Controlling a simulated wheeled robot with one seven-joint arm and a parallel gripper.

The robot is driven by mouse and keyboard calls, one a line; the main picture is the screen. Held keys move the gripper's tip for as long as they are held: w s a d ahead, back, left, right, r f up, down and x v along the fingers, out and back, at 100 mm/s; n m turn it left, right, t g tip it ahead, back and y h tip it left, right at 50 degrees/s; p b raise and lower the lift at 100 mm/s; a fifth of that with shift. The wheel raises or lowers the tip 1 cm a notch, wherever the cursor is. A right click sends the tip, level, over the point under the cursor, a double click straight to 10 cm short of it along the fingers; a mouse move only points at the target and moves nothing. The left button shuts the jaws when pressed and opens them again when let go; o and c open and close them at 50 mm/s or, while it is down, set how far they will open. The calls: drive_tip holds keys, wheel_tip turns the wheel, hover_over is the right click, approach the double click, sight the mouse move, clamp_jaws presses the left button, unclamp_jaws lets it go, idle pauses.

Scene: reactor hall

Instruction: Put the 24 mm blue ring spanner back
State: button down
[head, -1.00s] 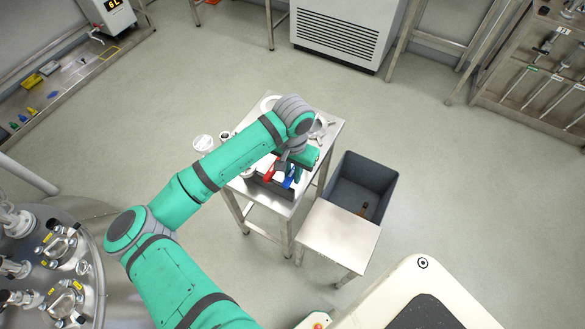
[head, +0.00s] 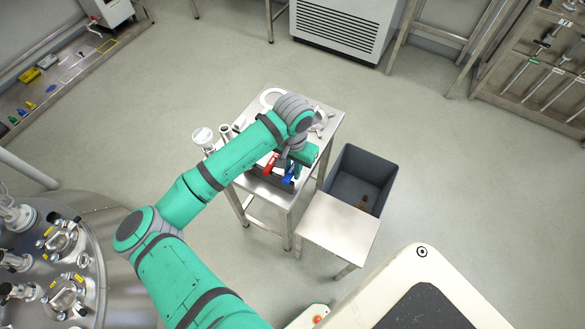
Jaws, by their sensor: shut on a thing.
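The blue spanner (head: 288,175) shows as a small blue piece at the front of the small steel table (head: 281,198). My gripper (head: 292,168) is at the end of the green arm, low over this table edge, and shut on the blue spanner as far as I can tell. The fingertips are partly hidden by my wrist, and the spanner's ring ends cannot be made out. A red-handled tool (head: 270,163) is just left of the blue one. Both are at a dark holder (head: 262,184) on the table; whether the blue spanner touches it is unclear.
A grey bin (head: 346,185) with a small brown thing inside stands right of the table, behind a lower steel stand (head: 338,233). White rings and a cup stand on the table. A steel vessel (head: 70,265) is at lower left. The floor beyond is clear.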

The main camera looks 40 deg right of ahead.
drive_tip(key=c, duration=1.6)
unclamp_jaws()
drive_tip(key=shift+o, duration=0.2)
drive_tip(key=shift+r, duration=3)
